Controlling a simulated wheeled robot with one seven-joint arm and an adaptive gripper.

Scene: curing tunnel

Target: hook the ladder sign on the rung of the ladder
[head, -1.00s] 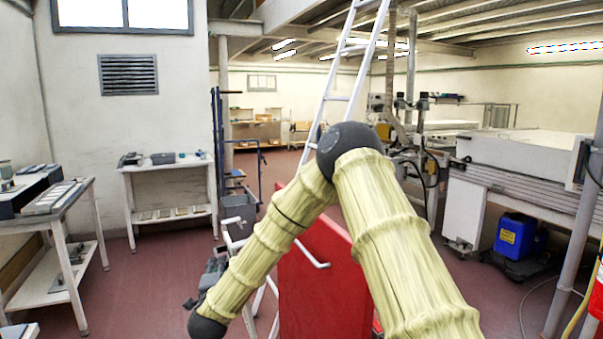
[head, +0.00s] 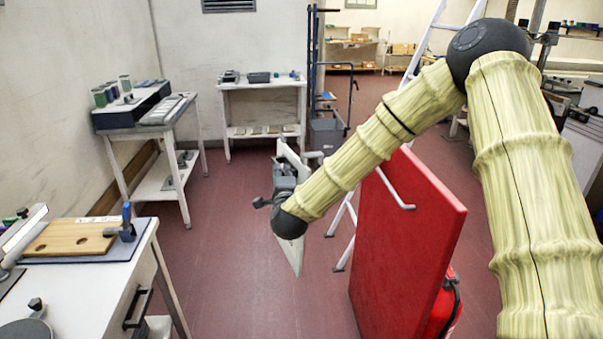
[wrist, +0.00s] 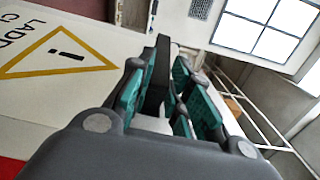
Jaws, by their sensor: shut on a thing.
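The ladder sign (wrist: 70,50) is a white board with a yellow warning triangle and black lettering, partly cut off in the wrist view. In the head view the sign (head: 292,258) is seen nearly edge-on, hanging below and reaching above my gripper (head: 284,180). My gripper, with teal finger pads in the wrist view (wrist: 172,95), is shut on the sign. The white ladder (head: 341,238) leans behind my arm, its upper part (head: 428,40) at the top right. My arm and the red panel hide its middle. The sign appears apart from the ladder, to its left.
A red panel (head: 418,235) with a white handle stands right of the gripper, a red extinguisher (head: 445,312) beside it. A workbench (head: 85,290) is at the near left; a side table (head: 180,150) and white table (head: 262,105) stand behind. Floor left of the sign is clear.

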